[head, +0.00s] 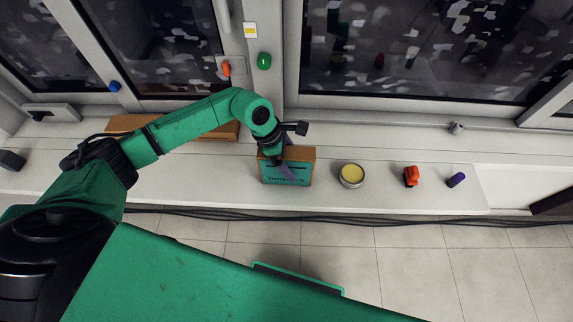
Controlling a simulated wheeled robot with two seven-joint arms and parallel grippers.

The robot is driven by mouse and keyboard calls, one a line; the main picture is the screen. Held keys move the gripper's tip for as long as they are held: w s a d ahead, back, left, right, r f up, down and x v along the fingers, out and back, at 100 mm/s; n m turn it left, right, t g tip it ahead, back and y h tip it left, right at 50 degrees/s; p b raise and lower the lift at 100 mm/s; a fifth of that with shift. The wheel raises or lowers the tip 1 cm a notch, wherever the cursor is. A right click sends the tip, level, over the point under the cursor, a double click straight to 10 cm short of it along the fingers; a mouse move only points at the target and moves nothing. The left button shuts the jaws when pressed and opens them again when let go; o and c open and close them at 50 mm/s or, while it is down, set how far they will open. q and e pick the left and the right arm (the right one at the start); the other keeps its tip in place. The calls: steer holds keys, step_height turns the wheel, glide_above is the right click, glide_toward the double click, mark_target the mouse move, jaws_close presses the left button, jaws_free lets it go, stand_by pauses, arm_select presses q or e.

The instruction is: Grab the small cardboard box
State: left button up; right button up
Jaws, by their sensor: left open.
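The small cardboard box (303,180) stands on the white ledge. It is brown with a teal printed front. My left gripper (285,150) reaches over the back of the box from the upper left. It is open, and its fingers are at or just above the box's top. The fingertips are partly hidden, so I cannot tell whether they touch the box. My right gripper does not show.
A round yellow tin (352,175), an orange object (411,176) and a purple cylinder (456,180) stand right of the box. A long brown board (222,129) lies behind my left arm. Windows close off the back. Black cables run along the ledge's front.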

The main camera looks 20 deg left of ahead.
arm_select(q)
steer(key=shift+f+b, duration=0.25)
steer(key=shift+b, duration=0.1)
stand_by(0.4)
jaws_close()
steer(key=shift+r, duration=0.1)
